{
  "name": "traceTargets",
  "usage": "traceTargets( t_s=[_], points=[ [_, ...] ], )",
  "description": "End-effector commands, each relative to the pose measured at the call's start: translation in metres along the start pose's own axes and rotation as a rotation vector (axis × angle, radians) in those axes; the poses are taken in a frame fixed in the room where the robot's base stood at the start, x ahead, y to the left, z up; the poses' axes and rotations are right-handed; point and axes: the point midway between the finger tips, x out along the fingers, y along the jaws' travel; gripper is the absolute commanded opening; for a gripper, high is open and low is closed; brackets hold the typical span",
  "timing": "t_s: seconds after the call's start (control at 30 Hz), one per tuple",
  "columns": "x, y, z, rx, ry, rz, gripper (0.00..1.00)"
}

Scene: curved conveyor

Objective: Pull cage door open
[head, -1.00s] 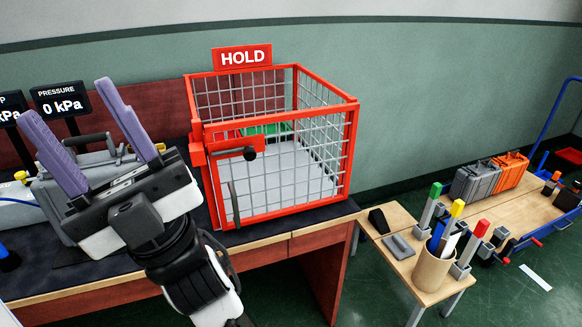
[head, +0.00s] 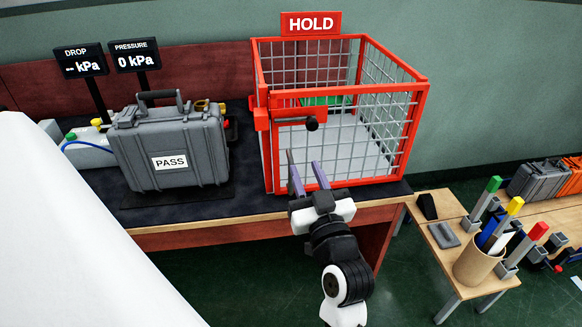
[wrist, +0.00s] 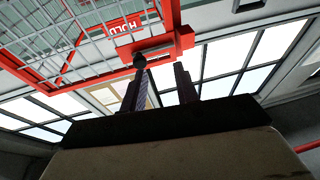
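The red-framed wire cage (head: 420,115) stands on the dark bench under a HOLD sign. Its mesh front door (head: 346,150) looks shut, with a red latch bar and a black knob (head: 312,123) near its upper left. My gripper (head: 307,168) is in front of the door's lower left, below the knob, fingers apart and pointing at the cage. The door's vertical handle is hidden behind my fingers. In the wrist view, the knob (wrist: 140,61) shows just beyond the left fingertip, and nothing is seen between the fingers (wrist: 162,85).
A grey case (head: 185,135) marked PASS stands left of the cage, with two pressure displays (head: 134,55) behind it. Open floor lies in front of the bench.

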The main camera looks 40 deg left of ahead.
Motion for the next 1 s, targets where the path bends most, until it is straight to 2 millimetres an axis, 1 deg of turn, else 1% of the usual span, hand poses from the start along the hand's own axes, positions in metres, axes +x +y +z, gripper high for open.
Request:
traceTargets(
  t_s=[0.03,0.1,0.2,0.27,0.33,0.47,0.8,0.9,1.0],
  points=[
    [-0.012,0.005,0.023,0.014,-0.081,-0.011,0.30],
    [-0.027,0.008,0.048,0.026,-0.163,-0.034,0.30],
    [-0.041,0.009,0.067,0.036,-0.231,-0.058,0.30],
    [-0.044,0.009,0.072,0.039,-0.251,-0.068,0.30],
    [-0.043,0.009,0.075,0.040,-0.258,-0.072,0.30],
    [-0.026,0.007,0.077,0.041,-0.256,-0.073,0.30],
    [0.044,0.002,0.094,0.040,-0.255,-0.073,0.30],
    [0.061,0.000,0.099,0.040,-0.255,-0.072,0.30],
    [0.074,-0.001,0.103,0.041,-0.255,-0.072,0.30]
  ],
)
